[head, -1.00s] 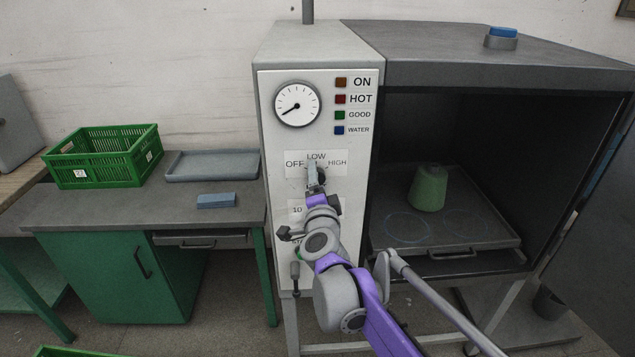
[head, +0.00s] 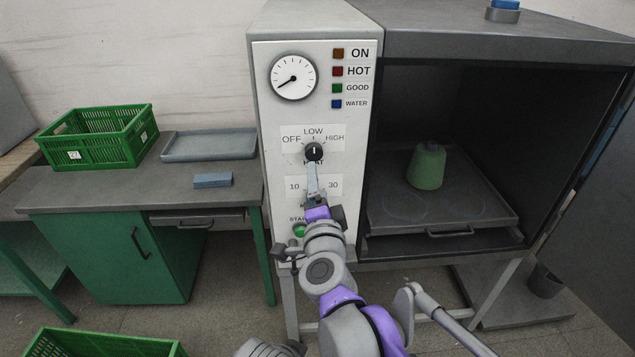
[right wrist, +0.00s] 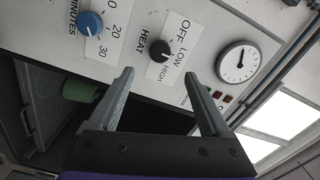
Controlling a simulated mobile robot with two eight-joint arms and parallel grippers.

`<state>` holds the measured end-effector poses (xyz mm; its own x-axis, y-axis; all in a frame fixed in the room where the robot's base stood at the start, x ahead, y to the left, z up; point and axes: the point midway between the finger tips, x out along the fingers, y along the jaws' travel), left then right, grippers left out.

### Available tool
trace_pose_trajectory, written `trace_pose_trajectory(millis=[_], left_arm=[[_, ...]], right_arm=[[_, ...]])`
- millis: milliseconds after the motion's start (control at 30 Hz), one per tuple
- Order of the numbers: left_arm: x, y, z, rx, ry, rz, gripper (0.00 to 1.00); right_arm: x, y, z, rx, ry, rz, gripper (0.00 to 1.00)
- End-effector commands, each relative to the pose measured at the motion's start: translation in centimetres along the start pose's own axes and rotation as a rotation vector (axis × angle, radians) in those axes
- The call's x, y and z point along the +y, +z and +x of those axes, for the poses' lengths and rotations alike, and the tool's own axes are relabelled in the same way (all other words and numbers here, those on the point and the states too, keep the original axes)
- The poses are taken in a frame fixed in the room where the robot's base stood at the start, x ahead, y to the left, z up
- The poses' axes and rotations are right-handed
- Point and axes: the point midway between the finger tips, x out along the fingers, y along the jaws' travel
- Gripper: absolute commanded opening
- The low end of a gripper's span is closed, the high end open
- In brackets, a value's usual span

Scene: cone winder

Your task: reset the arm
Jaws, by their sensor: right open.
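My right gripper (head: 312,178) is in front of the white control panel (head: 283,115), just below the black HEAT knob (head: 314,151). In the right wrist view its two fingers (right wrist: 160,78) are spread with nothing between them. The HEAT knob (right wrist: 160,50) shows beyond the fingertips, apart from them. In the head view the knob's white mark points up towards LOW. The blue MINUTES knob (right wrist: 90,22) shows in the right wrist view; my gripper hides it in the head view. My left gripper is not seen.
A green button (head: 299,230) sits low on the panel, beside my wrist. The open chamber at right holds a green cone (head: 427,166) on a tray (head: 447,210). The left bench carries a green crate (head: 115,150), a grey tray (head: 208,155) and a blue block (head: 213,180).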

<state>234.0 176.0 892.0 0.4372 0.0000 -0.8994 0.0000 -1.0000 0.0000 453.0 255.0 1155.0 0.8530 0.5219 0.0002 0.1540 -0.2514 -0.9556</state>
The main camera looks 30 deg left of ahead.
Motion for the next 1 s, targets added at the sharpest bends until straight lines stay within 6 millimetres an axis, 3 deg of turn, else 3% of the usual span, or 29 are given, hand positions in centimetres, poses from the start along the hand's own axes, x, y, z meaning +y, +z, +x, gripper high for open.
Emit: trace_pose_trajectory(millis=[367,467,567,700,867,1000], left_arm=[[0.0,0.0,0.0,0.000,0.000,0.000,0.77],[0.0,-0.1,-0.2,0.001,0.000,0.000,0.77],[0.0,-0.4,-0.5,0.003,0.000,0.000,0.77],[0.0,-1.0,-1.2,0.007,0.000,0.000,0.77],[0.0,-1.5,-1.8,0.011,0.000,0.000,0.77],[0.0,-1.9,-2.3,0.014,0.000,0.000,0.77]], right_arm=[[0.0,-0.1,0.0,0.000,0.000,-0.003,0.81],[0.5,-1.4,-0.7,-0.014,0.007,-0.047,0.81],[2.0,-4.5,-2.8,-0.060,0.036,-0.168,0.81],[7.5,-9.6,-9.2,-0.181,0.176,-0.428,0.81],[15.2,-13.4,-17.9,-0.320,0.416,-0.646,0.81],[21.4,-15.8,-26.2,-0.425,0.652,-0.757,0.81]])
